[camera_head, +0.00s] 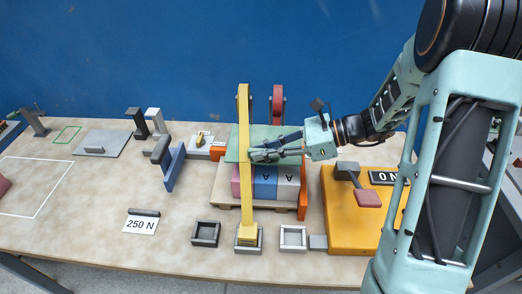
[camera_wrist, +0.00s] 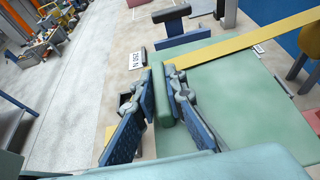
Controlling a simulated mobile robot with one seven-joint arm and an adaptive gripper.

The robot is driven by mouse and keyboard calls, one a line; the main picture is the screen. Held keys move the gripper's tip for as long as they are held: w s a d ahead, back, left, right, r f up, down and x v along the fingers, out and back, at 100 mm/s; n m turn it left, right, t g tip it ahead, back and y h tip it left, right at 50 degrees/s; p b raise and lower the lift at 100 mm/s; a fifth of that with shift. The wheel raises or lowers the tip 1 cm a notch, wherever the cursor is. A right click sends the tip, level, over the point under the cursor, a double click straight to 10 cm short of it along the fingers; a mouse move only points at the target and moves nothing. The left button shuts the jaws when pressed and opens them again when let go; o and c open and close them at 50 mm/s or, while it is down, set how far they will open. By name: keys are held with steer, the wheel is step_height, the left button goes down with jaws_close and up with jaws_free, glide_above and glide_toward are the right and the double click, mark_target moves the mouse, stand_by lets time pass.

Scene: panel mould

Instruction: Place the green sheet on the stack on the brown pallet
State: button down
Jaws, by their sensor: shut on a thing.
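The green sheet (camera_head: 270,133) is a flat pale-green plate with a raised green grip bar. It also shows in the wrist view (camera_wrist: 235,95). My gripper (camera_head: 256,155) is shut on the grip bar, with one finger on each side in the wrist view (camera_wrist: 160,78). The sheet is over the stack of red, blue and grey blocks (camera_head: 264,186) on the brown pallet (camera_head: 270,206). I cannot tell whether it touches the stack. The yellow post and my fingers hide part of the sheet in the head view.
A tall yellow post (camera_head: 244,110) stands in front of the stack. Orange uprights (camera_head: 303,200) stand at the pallet's edges. An orange-yellow panel with a lever (camera_head: 350,235) is at right. Small square frames (camera_head: 292,238) lie in front. The table's left part has free room.

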mark_target(263, 178)
steer(key=shift+f+b, duration=2.5)
steer(key=shift+f, duration=0.65)
steer(key=shift+f+b, duration=0.35)
steer(key=shift+f, duration=0.2)
steer(key=c, duration=1.9)
jaws_free()
